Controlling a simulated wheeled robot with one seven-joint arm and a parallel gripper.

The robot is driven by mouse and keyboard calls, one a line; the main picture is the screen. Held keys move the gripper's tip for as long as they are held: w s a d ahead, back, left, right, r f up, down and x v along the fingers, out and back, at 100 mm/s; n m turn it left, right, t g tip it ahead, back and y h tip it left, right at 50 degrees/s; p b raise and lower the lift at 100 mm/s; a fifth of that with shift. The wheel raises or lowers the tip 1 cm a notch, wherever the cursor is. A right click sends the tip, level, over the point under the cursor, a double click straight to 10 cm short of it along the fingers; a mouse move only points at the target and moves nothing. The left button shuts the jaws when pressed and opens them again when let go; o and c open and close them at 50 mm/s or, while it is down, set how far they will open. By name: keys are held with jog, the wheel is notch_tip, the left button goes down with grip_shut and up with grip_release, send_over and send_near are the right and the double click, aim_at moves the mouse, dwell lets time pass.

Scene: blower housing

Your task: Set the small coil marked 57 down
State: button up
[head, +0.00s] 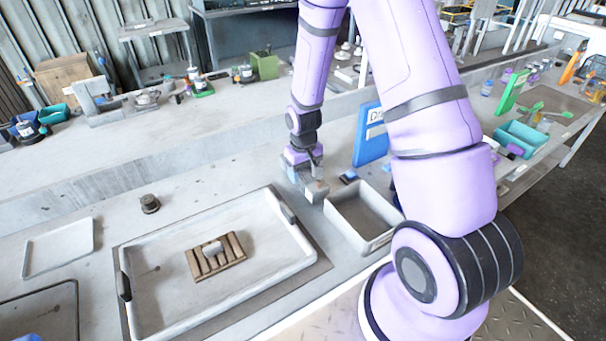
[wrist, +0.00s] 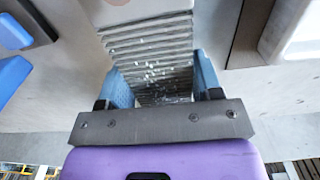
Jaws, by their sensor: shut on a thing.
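My gripper (head: 301,172) is shut on a grey, finned block, the small coil (head: 314,189), just left of a small open grey bin. In the wrist view, the blue fingers of my gripper (wrist: 163,78) press on both sides of the coil (wrist: 150,45), whose parallel metal ribs face the camera. The mark 57 cannot be read in either view. The coil is low near the bench top (head: 190,180), between the bin and the large tray; I cannot tell whether it touches the bench.
The small grey bin (head: 336,226) stands right of the coil. A large white tray (head: 180,322) holds a slatted wooden piece (head: 216,256). A blue upright panel (head: 370,140) and a small blue-topped block (head: 348,176) are behind the bin. A dark knob (head: 150,203) stands left on clear bench.

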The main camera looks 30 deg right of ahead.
jog(key=shift+f, duration=0.45)
jog(key=shift+f, duration=0.1)
jog(key=o, duration=1.2)
